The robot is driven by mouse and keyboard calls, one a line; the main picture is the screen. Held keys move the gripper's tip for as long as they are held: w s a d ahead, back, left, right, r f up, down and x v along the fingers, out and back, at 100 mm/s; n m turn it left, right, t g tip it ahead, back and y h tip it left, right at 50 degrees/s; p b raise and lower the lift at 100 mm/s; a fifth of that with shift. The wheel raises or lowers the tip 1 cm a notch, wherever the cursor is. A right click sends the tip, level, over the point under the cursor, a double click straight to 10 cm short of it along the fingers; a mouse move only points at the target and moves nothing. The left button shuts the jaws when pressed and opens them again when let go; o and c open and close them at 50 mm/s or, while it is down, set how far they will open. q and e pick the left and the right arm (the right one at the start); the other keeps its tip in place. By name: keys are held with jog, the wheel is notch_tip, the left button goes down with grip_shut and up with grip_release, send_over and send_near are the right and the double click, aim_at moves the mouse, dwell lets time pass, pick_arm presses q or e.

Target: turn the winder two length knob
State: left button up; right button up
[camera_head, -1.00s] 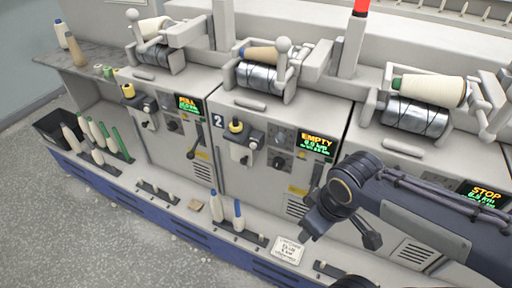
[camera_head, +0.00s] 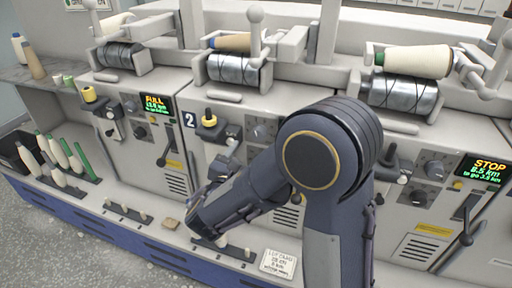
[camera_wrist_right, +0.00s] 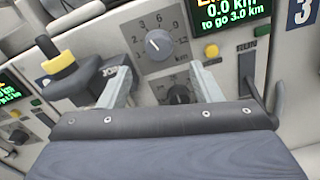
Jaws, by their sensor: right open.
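The winder two length knob (camera_wrist_right: 158,44) is a grey round knob with a numbered scale and a white pointer turned to the upper left. In the head view it shows (camera_head: 261,130) left of my elbow. My right gripper (camera_wrist_right: 161,68) is open and empty, its two fingers apart below the knob on either side. They do not visibly touch it. In the head view the right gripper (camera_head: 226,158) is in front of winder two, partly hidden by my arm. A second dark knob (camera_wrist_right: 178,95) is below the length knob, between the fingers. My left gripper is not in view.
A display (camera_wrist_right: 228,14) reading 0.0 km, a yellow button (camera_wrist_right: 211,51) and a RUN lever (camera_wrist_right: 255,95) are right. Winder one's display (camera_head: 157,104) reads FULL; the right winder's (camera_head: 483,170) reads STOP.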

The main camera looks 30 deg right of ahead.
aim_at(257, 136)
jog(key=x, duration=0.7)
jog(key=shift+w+d, duration=0.2)
jog(key=shift+w, duration=0.05)
jog(key=shift+c, duration=0.5)
jog(key=c, duration=0.9)
jog(key=shift+f+m+b, duration=0.1)
jog(key=shift+m+b, duration=0.4)
jog(key=shift+b, duration=0.6)
jog(key=m+b, duration=1.2)
jog(key=b, duration=0.5)
jog(key=shift+f+m, duration=0.1)
jog(key=shift+m, duration=0.3)
jog(key=shift+m+b, duration=1)
jog(key=shift+b, duration=0.3)
jog(key=shift+r, duration=0.25)
jog(key=o, duration=1)
